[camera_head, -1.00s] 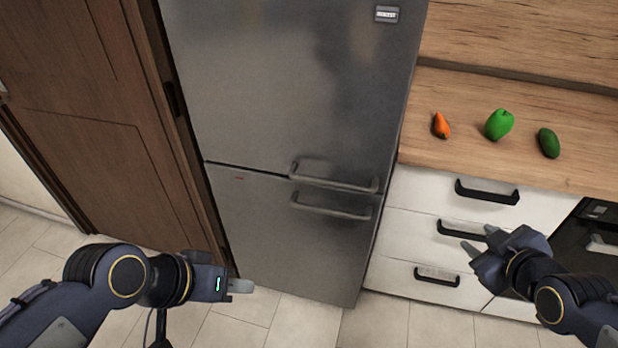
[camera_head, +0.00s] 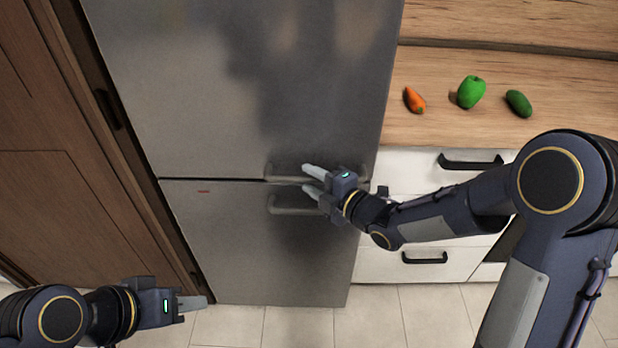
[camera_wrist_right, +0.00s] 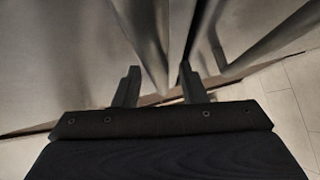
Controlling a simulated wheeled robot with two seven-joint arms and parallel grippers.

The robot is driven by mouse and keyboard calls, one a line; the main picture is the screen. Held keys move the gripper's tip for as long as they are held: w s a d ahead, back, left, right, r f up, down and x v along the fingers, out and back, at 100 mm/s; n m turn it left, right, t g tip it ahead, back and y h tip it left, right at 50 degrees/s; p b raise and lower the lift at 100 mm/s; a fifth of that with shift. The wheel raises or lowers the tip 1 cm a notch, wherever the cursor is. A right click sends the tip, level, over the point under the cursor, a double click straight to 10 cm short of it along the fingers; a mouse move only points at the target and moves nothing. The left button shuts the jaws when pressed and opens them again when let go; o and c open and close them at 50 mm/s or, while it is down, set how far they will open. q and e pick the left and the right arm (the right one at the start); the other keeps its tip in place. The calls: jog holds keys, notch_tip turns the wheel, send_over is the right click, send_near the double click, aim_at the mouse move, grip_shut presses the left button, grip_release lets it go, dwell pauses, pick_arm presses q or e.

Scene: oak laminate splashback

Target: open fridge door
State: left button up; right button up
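The grey steel fridge (camera_head: 235,90) stands closed, with an upper door and a lower door. The upper door's handle (camera_head: 283,174) is a horizontal bar just above the seam. The lower door's handle (camera_head: 290,208) is just below it. My right gripper (camera_head: 308,180) is open at the upper handle's right part, one finger above the bar and one below. In the right wrist view its fingers (camera_wrist_right: 158,88) are apart, with a metal bar (camera_wrist_right: 148,45) between them; contact cannot be told. My left gripper (camera_head: 193,303) is low at left, away from the fridge handles; its opening cannot be told.
A brown wooden cabinet (camera_head: 45,190) stands left of the fridge. At right, a wooden counter (camera_head: 440,125) holds a carrot (camera_head: 414,100), a green pepper (camera_head: 470,92) and a cucumber (camera_head: 518,103), above white drawers (camera_head: 385,262). The tiled floor (camera_head: 290,325) in front is clear.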

jog(key=shift+w+a+f, duration=0.1)
jog(key=shift+w+a, duration=0.25)
jog(key=shift+c, duration=0.4)
grip_shut()
jog(key=shift+s, duration=0.15)
